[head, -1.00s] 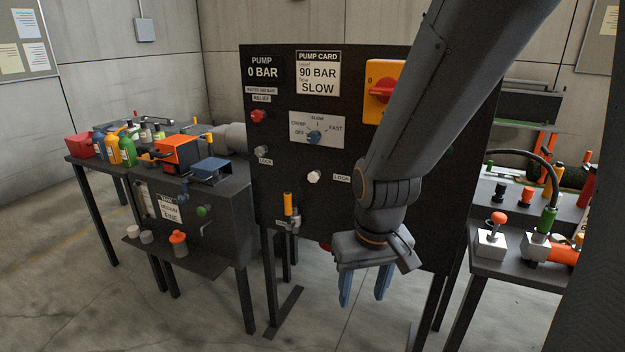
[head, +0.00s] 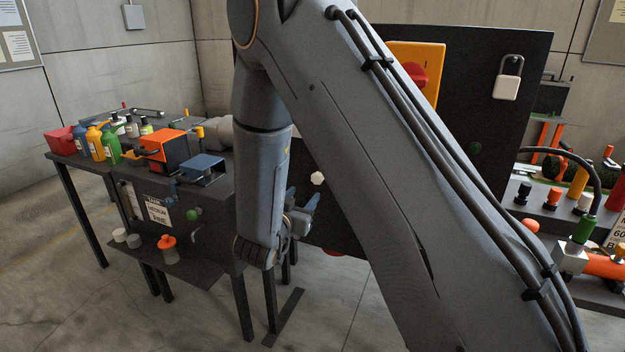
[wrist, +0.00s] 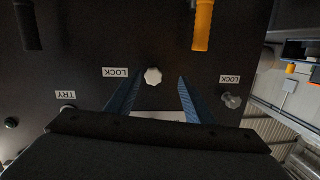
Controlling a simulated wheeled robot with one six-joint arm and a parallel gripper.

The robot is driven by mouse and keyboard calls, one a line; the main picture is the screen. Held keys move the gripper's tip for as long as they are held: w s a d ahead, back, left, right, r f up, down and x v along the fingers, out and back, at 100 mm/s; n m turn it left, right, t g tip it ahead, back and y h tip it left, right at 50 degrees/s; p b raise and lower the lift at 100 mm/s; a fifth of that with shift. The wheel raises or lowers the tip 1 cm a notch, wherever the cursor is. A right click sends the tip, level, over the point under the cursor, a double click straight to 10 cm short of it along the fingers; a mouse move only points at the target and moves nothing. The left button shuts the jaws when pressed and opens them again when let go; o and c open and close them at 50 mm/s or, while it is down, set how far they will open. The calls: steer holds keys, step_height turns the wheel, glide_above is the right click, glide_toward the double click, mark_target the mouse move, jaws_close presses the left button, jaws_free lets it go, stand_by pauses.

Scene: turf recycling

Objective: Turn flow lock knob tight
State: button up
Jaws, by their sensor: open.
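The pump panel (head: 475,55) stands upright in front of me, its middle largely hidden by my arm. A pale faceted knob (head: 318,178) shows just right of my forearm. In the wrist view this pale knob (wrist: 153,76) sits beside an upside-down LOCK label (wrist: 115,72). My gripper (head: 303,196) is open, with its blue fingers pointing at the panel. In the wrist view the gripper (wrist: 160,80) has one finger on each side of the knob in the picture. I cannot tell the remaining depth gap or any contact. A second, greyish knob (wrist: 231,100) has its own LOCK label.
An orange handle (wrist: 203,25) sticks out from the panel near the pale knob. A padlock (head: 507,84) and a red rotary switch (head: 415,76) are higher up. A bench with bottles (head: 112,145) stands left; another with valves (head: 552,197) stands right.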

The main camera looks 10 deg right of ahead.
mark_target(316, 181)
steer(key=w+d, duration=0.1)
steer(key=w, duration=0.1)
steer(key=w+d+h+p, duration=0.1)
steer(key=w+d, duration=0.1)
steer(key=w+d+h+p, duration=0.1)
steer(key=w+d, duration=0.1)
steer(key=shift+w+r+m, duration=0.15)
steer(key=shift+r+m, duration=0.15)
steer(key=shift+m, duration=0.1)
steer(key=shift+d, duration=0.1)
steer(key=c, duration=1)
